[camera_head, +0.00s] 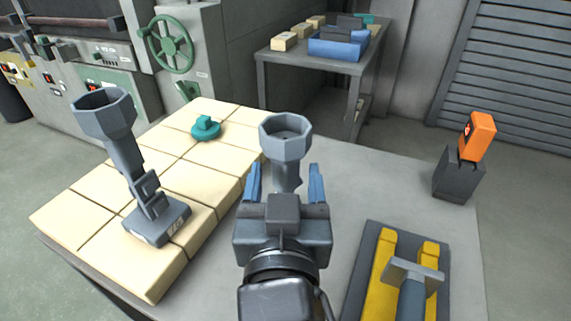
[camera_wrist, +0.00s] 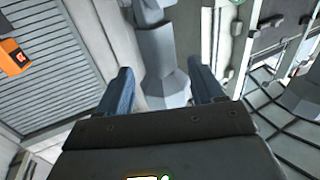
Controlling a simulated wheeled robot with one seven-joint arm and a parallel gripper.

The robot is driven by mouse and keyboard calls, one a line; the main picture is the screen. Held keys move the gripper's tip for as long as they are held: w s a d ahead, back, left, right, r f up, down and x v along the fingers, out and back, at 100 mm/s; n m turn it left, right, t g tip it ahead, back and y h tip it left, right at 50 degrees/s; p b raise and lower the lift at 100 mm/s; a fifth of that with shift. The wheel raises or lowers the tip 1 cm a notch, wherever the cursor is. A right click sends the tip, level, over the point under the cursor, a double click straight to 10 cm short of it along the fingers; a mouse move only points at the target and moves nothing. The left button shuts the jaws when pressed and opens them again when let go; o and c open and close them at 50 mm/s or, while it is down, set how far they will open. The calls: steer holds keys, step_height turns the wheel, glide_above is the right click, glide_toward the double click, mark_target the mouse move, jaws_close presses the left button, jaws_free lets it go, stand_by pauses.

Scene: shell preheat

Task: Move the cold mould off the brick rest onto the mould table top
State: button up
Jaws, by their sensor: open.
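A grey mould with an octagonal cup (camera_head: 285,140) is upright just beyond my gripper, over the grey table top (camera_head: 375,185). Its base is hidden in the head view. My gripper (camera_head: 285,182) is open, its blue fingers on either side of the mould's stem; I cannot tell whether they touch it. In the wrist view, the mould (camera_wrist: 156,48) shows between the fingertips (camera_wrist: 160,74). A second grey mould (camera_head: 125,150) stands upright on the cream brick rest (camera_head: 70,215) at the left, with a label on its base. I see no mark of which mould is cold.
A teal knobbed piece (camera_head: 206,128) sits on the bricks. A yellow-railed stand with a grey tool (camera_head: 410,275) is at the front right. An orange device (camera_head: 478,136) stands on a dark block at the right. A side table (camera_head: 320,60) holds a blue bin and blocks.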

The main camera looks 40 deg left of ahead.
steer(key=b+v, duration=0.1)
steer(key=v, duration=0.7)
